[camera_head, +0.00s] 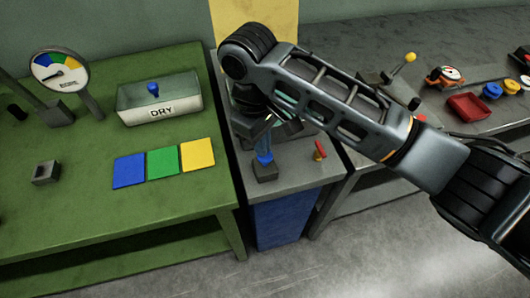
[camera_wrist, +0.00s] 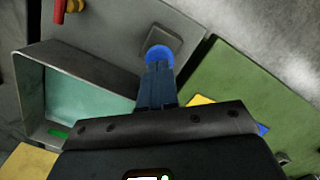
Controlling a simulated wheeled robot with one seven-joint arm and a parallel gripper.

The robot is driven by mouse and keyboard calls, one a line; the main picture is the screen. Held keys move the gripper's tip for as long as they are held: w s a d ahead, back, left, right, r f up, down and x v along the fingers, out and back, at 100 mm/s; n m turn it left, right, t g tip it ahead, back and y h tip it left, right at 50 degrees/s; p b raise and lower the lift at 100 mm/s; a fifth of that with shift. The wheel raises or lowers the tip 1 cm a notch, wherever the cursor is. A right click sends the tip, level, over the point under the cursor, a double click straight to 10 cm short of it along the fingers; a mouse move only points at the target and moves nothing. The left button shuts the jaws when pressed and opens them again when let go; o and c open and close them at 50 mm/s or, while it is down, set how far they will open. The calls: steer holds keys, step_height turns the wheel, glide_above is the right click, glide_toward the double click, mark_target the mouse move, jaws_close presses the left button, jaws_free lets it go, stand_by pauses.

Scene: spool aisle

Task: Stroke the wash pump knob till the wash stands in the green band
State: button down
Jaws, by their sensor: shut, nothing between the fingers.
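The blue pump knob (camera_head: 264,158) stands on a small dark base on the grey bench, and it also shows in the wrist view (camera_wrist: 159,53). My gripper (camera_wrist: 158,68) is shut and empty, with its fingertips at the knob's near edge. I cannot tell whether they touch it. In the head view my gripper (camera_head: 267,138) is directly above the knob. A grey-walled tank (camera_wrist: 30,95) holds pale teal wash (camera_wrist: 95,98), left of my fingers in the wrist view. A small green mark (camera_wrist: 58,131) shows on its inner wall. The wash level against it cannot be read. My arm hides most of the tank in the head view.
A red-handled brass valve (camera_head: 320,152) stands right of the knob. The green table (camera_head: 80,215) on the left bears a dial gauge (camera_head: 60,70), a tray marked DRY (camera_head: 188,105) and blue, green and yellow cards (camera_head: 163,162). A red tray (camera_head: 468,108) lies on the right bench.

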steer(key=shift+f+b, duration=0.3)
steer(key=shift+f, duration=1.05)
steer(key=shift+r, duration=0.1)
steer(key=shift+w+a+r+p, duration=0.2)
steer(key=shift+w+a+p, duration=0.1)
steer(key=shift+a, duration=0.15)
steer(key=shift+w+a+r+p, duration=0.15)
steer(key=shift+w+a, duration=0.1)
steer(key=shift+a, duration=0.15)
steer(key=shift+w+a+r, duration=0.1)
steer(key=shift+w+a, duration=0.2)
steer(key=shift+a, duration=0.05)
step_height(320, 180, up, 8)
steer(key=shift+w+a, duration=0.25)
steer(key=shift+a, duration=0.05)
